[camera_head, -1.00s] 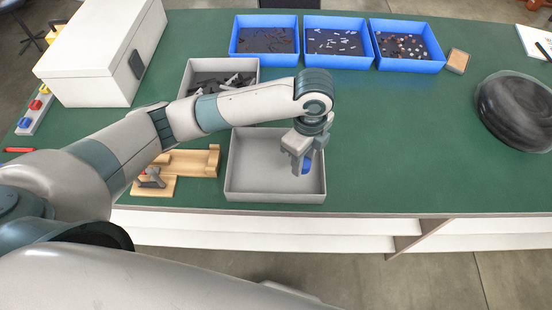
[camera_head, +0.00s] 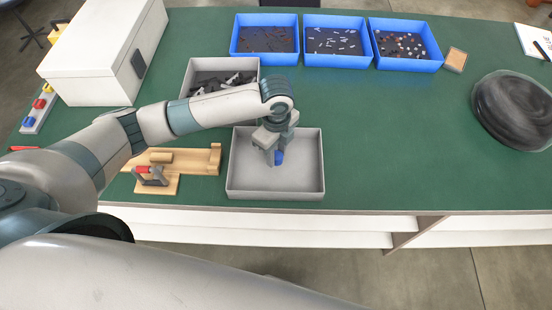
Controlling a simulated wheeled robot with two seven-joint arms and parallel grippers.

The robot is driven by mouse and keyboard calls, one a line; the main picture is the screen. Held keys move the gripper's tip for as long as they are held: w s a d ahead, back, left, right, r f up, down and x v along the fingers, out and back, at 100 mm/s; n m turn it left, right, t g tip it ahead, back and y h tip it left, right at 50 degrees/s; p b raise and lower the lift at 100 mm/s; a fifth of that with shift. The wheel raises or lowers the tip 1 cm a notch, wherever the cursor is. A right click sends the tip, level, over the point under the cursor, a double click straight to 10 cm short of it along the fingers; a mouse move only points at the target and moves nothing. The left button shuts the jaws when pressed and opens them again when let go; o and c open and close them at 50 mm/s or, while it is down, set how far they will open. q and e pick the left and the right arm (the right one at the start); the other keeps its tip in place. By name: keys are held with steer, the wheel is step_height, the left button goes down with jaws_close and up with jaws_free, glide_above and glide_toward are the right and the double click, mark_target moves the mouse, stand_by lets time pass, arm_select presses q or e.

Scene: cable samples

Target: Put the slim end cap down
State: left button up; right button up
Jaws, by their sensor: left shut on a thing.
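My left gripper (camera_head: 275,157) is over the left-middle part of an empty-looking grey tray (camera_head: 305,180). It is shut on a small blue piece (camera_head: 279,158), which I take to be the slim end cap. Part of the piece is hidden by the fingers. I cannot tell whether the piece touches the tray floor. My right gripper is not in view.
A second grey tray (camera_head: 186,80) with dark and light parts stands behind my left forearm. A wooden fixture (camera_head: 205,160) with a red-handled clamp (camera_head: 150,176) lies left of the front tray. Blue bins (camera_head: 265,57) line the back.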

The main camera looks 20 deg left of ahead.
mark_target(276, 157)
arm_select(q)
step_height(276, 157, down, 3)
steer(key=shift+r+p, duration=0.1)
steer(key=shift+p, duration=0.45)
steer(key=shift+f, duration=0.4)
steer(key=o, duration=1.2)
steer(key=shift+f, duration=0.1)
step_height(276, 157, up, 11)
steer(key=b, duration=0.3)
steer(key=shift+r, duration=0.65)
